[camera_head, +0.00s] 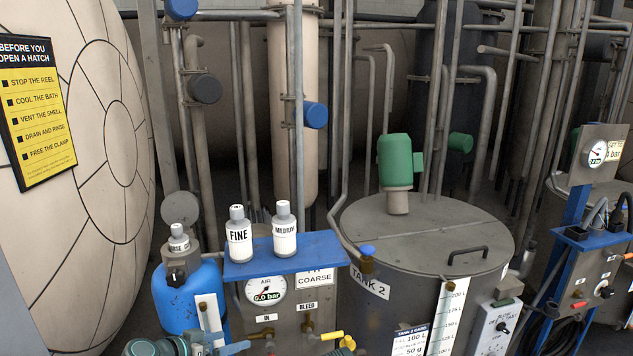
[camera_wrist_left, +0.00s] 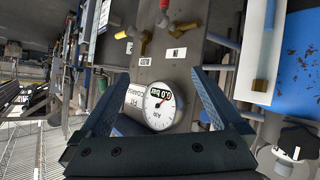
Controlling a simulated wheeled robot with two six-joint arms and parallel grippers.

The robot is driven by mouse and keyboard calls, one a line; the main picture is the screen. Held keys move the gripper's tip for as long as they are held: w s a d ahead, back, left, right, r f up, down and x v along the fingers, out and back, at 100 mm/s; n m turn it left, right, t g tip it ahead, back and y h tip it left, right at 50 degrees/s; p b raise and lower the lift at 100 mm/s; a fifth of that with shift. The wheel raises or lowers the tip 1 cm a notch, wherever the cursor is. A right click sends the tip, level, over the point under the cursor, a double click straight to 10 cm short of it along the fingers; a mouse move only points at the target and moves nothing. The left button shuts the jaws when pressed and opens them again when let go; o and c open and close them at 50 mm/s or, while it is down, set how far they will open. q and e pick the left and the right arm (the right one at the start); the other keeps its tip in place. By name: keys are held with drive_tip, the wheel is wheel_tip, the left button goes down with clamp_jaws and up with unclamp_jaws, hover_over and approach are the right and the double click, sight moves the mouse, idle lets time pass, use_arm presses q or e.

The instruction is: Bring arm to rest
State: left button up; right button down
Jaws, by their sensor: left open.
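My left gripper (camera_wrist_left: 160,78) is open, its two dark blue fingers spread wide with nothing held between them. In the wrist view a round air gauge (camera_wrist_left: 159,107) shows behind the gap, turned upside down. In the head view only part of my left gripper (camera_head: 232,347) shows at the bottom edge, in front of the grey panel under the blue shelf. Most of my left arm is out of the picture. My right gripper is in neither view.
A FINE bottle (camera_head: 239,240) and a MEDIUM bottle (camera_head: 285,238) stand on the blue shelf (camera_head: 330,250). A RINSE bottle (camera_head: 179,243) stands above the blue barrel (camera_head: 175,300). Yellow-handled valves (camera_head: 332,335) project nearby. Tank 2 (camera_head: 400,245) stands to the right.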

use_arm(q)
drive_tip(key=s+d+f+g+y, duration=0.8)
drive_tip(key=s+d+f+g, duration=0.2)
drive_tip(key=s+d, duration=0.5)
drive_tip(key=shift+s+d+f+n+y, duration=0.3)
drive_tip(key=shift+s+f+y, duration=0.1)
drive_tip(key=shift+f, duration=0.15)
